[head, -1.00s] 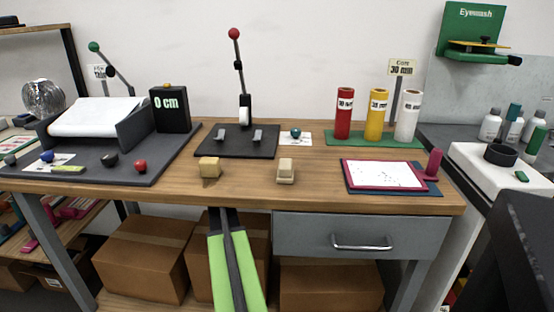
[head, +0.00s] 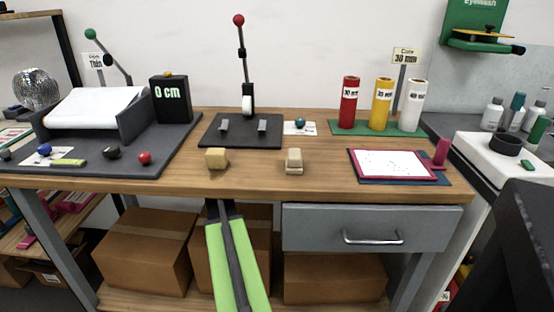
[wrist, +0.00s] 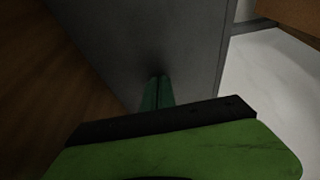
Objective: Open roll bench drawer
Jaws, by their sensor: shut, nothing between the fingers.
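The grey drawer (head: 312,228) is under the right half of the wooden bench (head: 330,180) and looks closed. Its silver bar handle (head: 373,239) is in the middle of its front. My green arm reaches toward the bench edge, left of the drawer, in the head view; its far end goes out of sight around the bench edge. In the wrist view my gripper (wrist: 157,92) shows as two narrow dark green fingers, shut together and empty. They point at a grey panel (wrist: 150,40), and I cannot tell whether they touch it. The handle is not seen in the wrist view.
Cardboard boxes (head: 146,247) stand on the shelf below the bench. A pink-framed board (head: 353,166), coloured rolls (head: 349,103) and a lever press (head: 246,90) are on the bench top. The space in front of the handle looks clear.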

